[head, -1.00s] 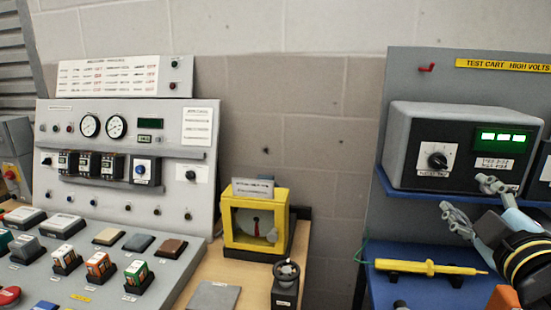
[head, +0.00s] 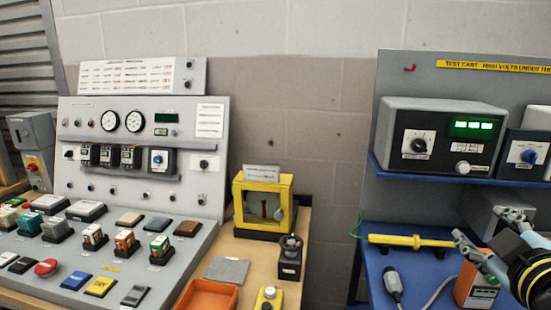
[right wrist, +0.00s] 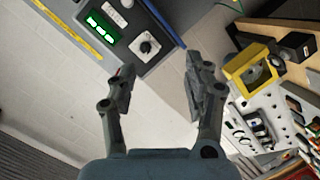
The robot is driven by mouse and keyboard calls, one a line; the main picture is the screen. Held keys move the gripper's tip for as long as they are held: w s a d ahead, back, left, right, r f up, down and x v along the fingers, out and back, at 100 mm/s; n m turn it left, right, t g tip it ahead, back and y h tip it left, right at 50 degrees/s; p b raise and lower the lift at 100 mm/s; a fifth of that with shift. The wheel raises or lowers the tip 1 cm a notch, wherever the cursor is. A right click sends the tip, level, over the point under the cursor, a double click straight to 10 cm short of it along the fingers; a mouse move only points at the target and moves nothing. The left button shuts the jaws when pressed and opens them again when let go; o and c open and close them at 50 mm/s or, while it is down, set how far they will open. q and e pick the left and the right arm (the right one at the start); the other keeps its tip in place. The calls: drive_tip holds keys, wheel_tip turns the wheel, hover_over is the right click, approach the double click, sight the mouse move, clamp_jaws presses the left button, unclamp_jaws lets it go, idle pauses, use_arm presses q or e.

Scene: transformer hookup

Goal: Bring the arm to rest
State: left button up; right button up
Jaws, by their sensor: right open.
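My right gripper (head: 486,228) is at the right edge of the head view, in front of the test cart. Its two fingers are spread with nothing between them. The right wrist view also shows the open fingers (right wrist: 160,85), with bare wall behind the gap. A yellow probe (head: 405,240) lies on the blue cart shelf, its right end close to a fingertip in the picture; I cannot tell whether they touch. The grey test box (head: 440,138) with a green display stands on the upper shelf. My left gripper is not in view.
An orange meter (head: 476,291) and a grey plug-like piece with a cable (head: 393,283) are on the cart below the gripper. A yellow-framed gauge (head: 263,204) stands on the wooden bench. A grey control panel (head: 140,160) fills the left. Bare wall separates bench and cart.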

drive_tip(key=s+a+f+m+g+y, duration=0.25)
drive_tip(key=s+f+g, duration=0.3)
drive_tip(key=s, duration=0.45)
drive_tip(key=s+a+f+m+g+y, duration=0.2)
drive_tip(key=s+a+f+m+g, duration=0.25)
drive_tip(key=s, duration=0.55)
wheel_tip(320, 180, down, 36)
drive_tip(key=s+d+n+g+b, duration=0.1)
drive_tip(key=s+d+g+b, duration=0.15)
drive_tip(key=b, duration=0.75)
use_arm(q)
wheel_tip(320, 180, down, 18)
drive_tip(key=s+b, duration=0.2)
drive_tip(key=b, duration=0.6)
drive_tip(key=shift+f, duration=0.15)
use_arm(e)
drive_tip(key=s+f, duration=0.9)
drive_tip(key=f, duration=0.4)
drive_tip(key=s+d+f+g, duration=0.1)
drive_tip(key=s+f, duration=0.9)
drive_tip(key=f, duration=0.3)
drive_tip(key=shift+s+d+f, duration=0.15)
drive_tip(key=shift+s, duration=0.05)
drive_tip(key=shift+g, duration=0.25)
